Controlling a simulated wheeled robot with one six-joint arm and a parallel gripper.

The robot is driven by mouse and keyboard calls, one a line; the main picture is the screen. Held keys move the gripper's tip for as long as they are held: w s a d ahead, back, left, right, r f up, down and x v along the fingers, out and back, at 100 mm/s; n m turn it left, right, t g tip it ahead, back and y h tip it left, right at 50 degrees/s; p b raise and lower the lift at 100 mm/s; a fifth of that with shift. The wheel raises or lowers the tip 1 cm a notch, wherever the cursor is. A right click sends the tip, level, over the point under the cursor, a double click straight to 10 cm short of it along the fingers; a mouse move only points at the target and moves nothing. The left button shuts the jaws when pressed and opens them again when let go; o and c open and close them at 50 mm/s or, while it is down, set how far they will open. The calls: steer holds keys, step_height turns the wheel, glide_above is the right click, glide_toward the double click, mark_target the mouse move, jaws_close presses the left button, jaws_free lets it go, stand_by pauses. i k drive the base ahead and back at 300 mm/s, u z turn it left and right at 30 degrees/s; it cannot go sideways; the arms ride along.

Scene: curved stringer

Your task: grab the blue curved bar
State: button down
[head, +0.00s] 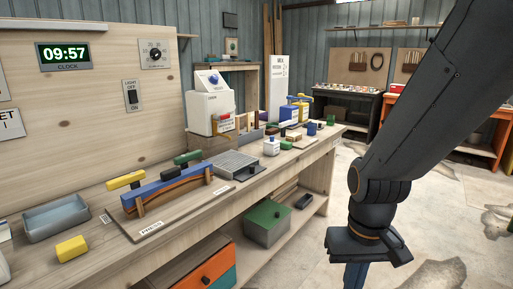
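The blue curved bar (160,186) lies on the workbench at the left, on a flat wooden board (190,209). A brown curved strip (180,188) runs under it, with short wooden supports. A yellow block (126,180) and green pieces (188,158) sit at or just behind its top; whether they touch it I cannot tell. My gripper (356,275) hangs down at the lower right, in front of the bench and well apart from the bar. Its tips are cut off by the lower edge, so its opening does not show.
A grey ridged block (235,165) stands right of the bar. A blue-grey tray (56,218) and a yellow block (72,249) are at the left. A white dispenser (211,106) stands behind. A green-lidded box (268,222) is on the lower shelf. Floor right of the bench is open.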

mark_target(174, 175)
steer(key=z, duration=0.4)
steer(key=k, duration=0.5)
steer(key=z, duration=0.35)
steer(key=i, duration=0.5)
steer(key=u, duration=1.2)
steer(key=i, duration=0.95)
steer(key=u, duration=1)
